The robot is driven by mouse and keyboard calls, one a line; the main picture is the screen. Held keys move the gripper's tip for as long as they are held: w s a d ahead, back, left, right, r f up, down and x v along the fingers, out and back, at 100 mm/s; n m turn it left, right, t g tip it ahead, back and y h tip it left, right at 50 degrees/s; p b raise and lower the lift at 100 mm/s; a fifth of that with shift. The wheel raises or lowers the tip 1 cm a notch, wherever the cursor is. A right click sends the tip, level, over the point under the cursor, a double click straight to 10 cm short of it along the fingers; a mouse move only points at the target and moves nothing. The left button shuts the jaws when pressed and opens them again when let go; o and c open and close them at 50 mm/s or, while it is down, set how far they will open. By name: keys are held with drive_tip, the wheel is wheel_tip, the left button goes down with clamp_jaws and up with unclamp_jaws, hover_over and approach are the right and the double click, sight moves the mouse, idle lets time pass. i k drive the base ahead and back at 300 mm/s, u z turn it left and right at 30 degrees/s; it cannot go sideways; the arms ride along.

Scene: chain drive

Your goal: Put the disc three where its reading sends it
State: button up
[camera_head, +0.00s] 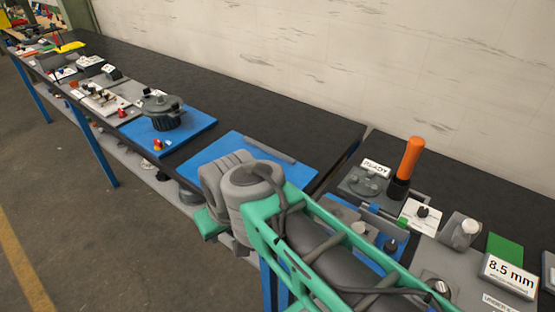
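A white display (508,275) at the lower right reads "8.5 mm", with smaller text below that I cannot make out. A dark grey round piece (366,184) lies on a grey plate by a small white label. Other small round pieces show near my arm, including a grey one (358,228). I cannot tell which one, if any, is disc three. My green and grey arm crosses the lower middle and covers part of the right bench. My gripper's fingertips do not show.
An orange-handled tool (408,167) stands upright on the right bench. A green pad (505,249) lies behind the display. A blue mat (236,150) is on the long bench. A dark pot-like part (161,112) sits on another blue mat. The dark benchtop behind is clear.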

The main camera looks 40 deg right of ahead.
sight(442, 289)
drive_tip(key=z, duration=0.9)
drive_tip(key=k, duration=0.1)
drive_tip(key=z, duration=2)
